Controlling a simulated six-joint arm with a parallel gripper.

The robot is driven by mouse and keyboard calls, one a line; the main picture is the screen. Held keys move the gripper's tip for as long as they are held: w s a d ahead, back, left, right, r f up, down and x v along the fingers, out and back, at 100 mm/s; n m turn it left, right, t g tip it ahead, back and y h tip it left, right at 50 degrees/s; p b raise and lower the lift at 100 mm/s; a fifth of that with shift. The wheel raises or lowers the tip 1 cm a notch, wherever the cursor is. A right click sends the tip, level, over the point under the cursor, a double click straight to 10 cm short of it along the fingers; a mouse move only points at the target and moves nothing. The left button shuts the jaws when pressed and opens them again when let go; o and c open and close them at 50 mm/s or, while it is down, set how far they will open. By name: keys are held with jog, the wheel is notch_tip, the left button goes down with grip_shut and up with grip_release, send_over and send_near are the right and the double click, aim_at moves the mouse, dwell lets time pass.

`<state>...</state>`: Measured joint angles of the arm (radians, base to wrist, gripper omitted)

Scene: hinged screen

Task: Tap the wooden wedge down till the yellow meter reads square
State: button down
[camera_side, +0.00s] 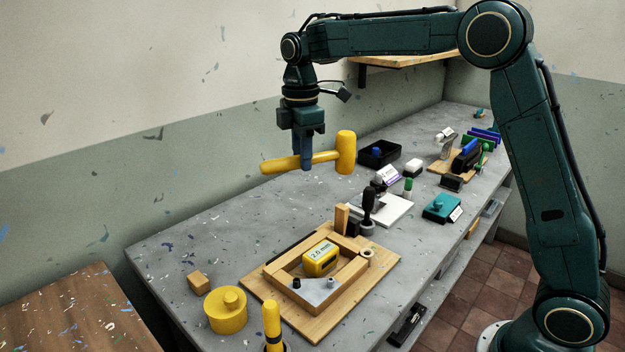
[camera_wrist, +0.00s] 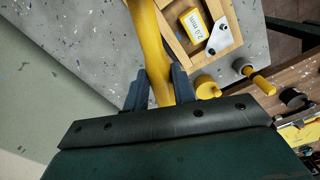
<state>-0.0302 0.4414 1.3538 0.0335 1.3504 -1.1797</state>
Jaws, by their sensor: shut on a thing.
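My gripper (camera_side: 308,160) is shut on the handle of a yellow mallet (camera_side: 346,152), held above the bench with its head to the right. In the wrist view the handle (camera_wrist: 160,80) lies between the fingers. The yellow meter (camera_side: 320,259) stands inside a wooden frame (camera_side: 283,287) and reads about 2.0 mm; it also shows in the wrist view (camera_wrist: 192,22). An upright wooden piece (camera_side: 342,219), apparently the wedge, rises at the frame's back corner, below and apart from the mallet. How deep it sits is hidden.
A yellow knobbed cylinder (camera_side: 226,312), a small wooden block (camera_side: 199,282) and a yellow-handled tool (camera_side: 272,325) stand left of and in front of the frame. A white board (camera_side: 390,211), a teal box (camera_side: 441,208) and a black tray (camera_side: 379,154) crowd the bench behind.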

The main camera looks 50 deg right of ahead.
jog(key=shift+f, duration=1.8)
jog(key=shift+f, duration=0.2)
notch_tip(320, 180, down, 5)
jog(key=shift+r, duration=3.15)
jog(key=shift+a, duration=0.1)
